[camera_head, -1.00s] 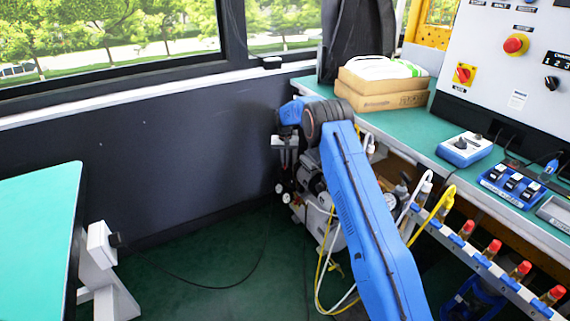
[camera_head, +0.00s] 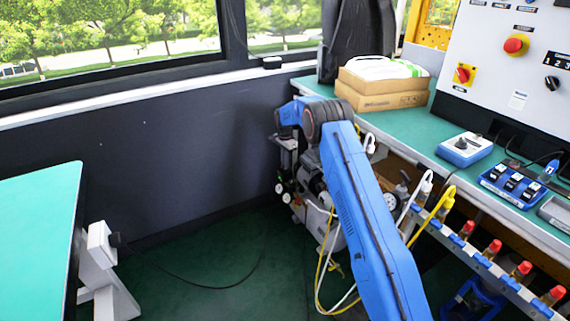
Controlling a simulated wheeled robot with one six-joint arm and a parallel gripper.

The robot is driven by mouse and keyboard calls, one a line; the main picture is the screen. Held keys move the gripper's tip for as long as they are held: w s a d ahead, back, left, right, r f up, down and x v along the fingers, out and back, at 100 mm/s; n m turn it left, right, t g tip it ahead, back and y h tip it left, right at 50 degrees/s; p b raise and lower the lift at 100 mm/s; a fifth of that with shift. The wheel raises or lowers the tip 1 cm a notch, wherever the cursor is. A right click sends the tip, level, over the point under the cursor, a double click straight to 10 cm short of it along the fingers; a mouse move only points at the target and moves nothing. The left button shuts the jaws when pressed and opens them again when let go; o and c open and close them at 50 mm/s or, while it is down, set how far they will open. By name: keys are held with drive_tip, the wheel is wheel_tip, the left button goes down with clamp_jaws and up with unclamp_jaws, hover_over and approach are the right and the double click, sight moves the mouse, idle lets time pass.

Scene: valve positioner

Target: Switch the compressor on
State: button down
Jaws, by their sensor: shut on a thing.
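The compressor (camera_head: 322,215), a grey-white machine with black-and-white round parts at its left, stands on the floor below the bench and is partly hidden behind my blue arm. My gripper (camera_head: 286,158) hangs down at the end of the arm, at the compressor's upper left. It is shut on a small part there, which I take to be the compressor switch; the fingertips and that part are too small and dark to make out clearly.
The green bench (camera_head: 425,145) runs along the right with cardboard boxes (camera_head: 380,101) and a control panel (camera_head: 505,60). Yellow and white hoses (camera_head: 320,285) hang by the arm. A green table (camera_head: 35,225) stands at left. Floor between is mostly clear, with a black cable.

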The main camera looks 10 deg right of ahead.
drive_tip(key=shift+m, duration=0.7)
drive_tip(key=c, duration=1.9)
unclamp_jaws()
drive_tip(key=shift+o, duration=0.2)
wheel_tip(320, 180, up, 18)
drive_tip(key=shift+f, duration=0.25)
